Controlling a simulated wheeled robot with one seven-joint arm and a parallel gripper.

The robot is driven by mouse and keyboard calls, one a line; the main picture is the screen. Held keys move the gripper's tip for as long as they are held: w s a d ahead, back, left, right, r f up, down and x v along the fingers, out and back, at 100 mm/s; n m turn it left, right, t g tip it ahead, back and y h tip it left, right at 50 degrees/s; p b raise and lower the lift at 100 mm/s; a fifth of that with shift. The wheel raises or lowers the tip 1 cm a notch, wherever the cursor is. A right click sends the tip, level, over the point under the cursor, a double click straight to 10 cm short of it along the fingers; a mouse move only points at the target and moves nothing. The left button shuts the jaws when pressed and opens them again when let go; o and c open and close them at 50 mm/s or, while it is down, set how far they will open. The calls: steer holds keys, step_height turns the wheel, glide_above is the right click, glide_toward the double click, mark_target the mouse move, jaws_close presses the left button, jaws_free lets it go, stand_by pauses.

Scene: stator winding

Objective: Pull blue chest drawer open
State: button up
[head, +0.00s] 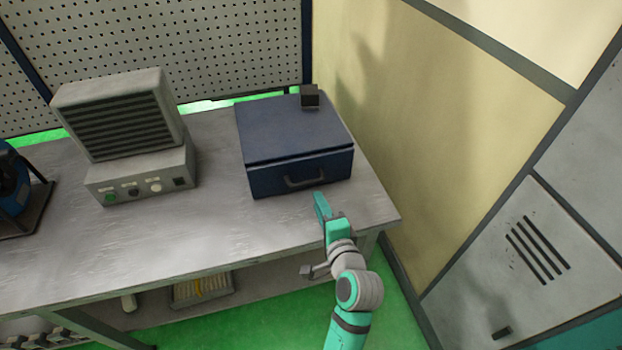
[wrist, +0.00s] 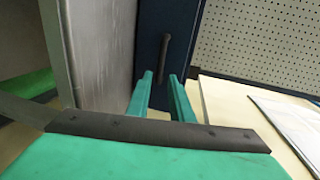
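The blue chest (head: 290,128) stands on the grey workbench near its right end. Its drawer front (head: 268,182) faces the bench's front edge and looks closed, with a thin dark seam above it. A dark bar handle (head: 305,182) is on the front. My gripper (head: 320,196) is just in front of the drawer, slightly right of the handle. In the wrist view, the two green fingers of my gripper (wrist: 161,75) are apart with nothing between them. The handle (wrist: 163,58) lies ahead, roughly in line with the gap, and no contact is visible.
A grey louvred unit with buttons (head: 140,170) stands left of the chest. A beige wall (head: 440,130) rises close on the right. The bench top (head: 215,225) in front of the chest is clear.

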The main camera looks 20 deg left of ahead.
mark_target(309, 184)
steer(key=x, duration=0.9)
steer(key=shift+w+a+f, duration=0.1)
steer(key=shift+w+a, duration=0.1)
steer(key=shift+a, duration=0.15)
steer(key=shift+w+a+f, duration=0.1)
steer(key=shift+w+a, duration=0.1)
steer(key=shift+w, duration=0.25)
steer(key=shift+a, duration=0.15)
jaws_close()
